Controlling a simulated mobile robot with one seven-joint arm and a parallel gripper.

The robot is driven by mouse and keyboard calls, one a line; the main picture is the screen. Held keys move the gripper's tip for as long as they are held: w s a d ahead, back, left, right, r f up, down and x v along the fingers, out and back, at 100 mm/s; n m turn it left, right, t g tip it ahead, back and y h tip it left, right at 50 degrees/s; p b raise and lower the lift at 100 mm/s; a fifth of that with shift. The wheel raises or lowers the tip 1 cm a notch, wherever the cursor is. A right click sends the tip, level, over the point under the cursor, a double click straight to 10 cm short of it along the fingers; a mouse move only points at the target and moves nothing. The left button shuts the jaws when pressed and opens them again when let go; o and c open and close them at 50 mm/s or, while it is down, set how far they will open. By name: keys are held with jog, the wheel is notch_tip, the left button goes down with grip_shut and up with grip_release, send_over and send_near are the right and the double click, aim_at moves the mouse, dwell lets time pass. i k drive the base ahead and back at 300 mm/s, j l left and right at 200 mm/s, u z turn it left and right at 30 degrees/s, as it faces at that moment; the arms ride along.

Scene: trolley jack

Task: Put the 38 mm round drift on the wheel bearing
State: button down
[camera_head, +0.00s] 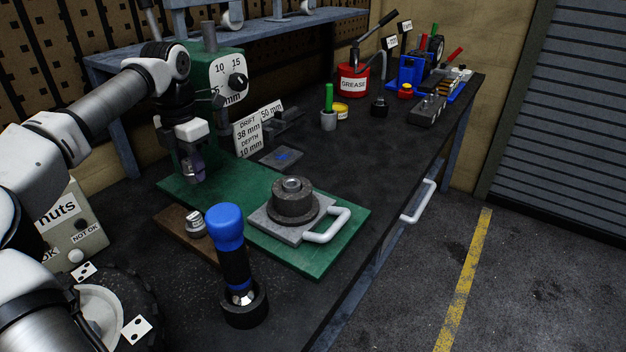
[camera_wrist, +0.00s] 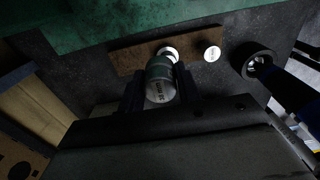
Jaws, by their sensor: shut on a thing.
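My gripper (camera_head: 193,174) is shut on a round drift (camera_wrist: 161,92), which sits between the two fingers in the wrist view. In the head view my gripper hangs above the left end of the green press base (camera_head: 345,213), and the drift is hard to make out there. The wheel bearing (camera_head: 293,207), a dark round part with a hub in it, sits on a grey plate (camera_head: 262,219) with a white handle, right of and apart from my gripper.
A brown wooden board (camera_head: 170,217) with a metal drift (camera_head: 195,224) lies in front of the base. A blue-handled tool (camera_head: 226,228) stands upright in a dark ring nearby. The green press (camera_head: 213,65) rises behind my gripper. A sign (camera_head: 247,134) reads drift 38 mm, depth 10 mm.

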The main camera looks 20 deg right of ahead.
aim_at(291, 183)
jog(key=i+l+z, duration=0.15)
jog(key=l, duration=0.65)
jog(key=i+l+z, duration=0.4)
jog(key=i+l, duration=0.25)
jog(key=l, duration=0.15)
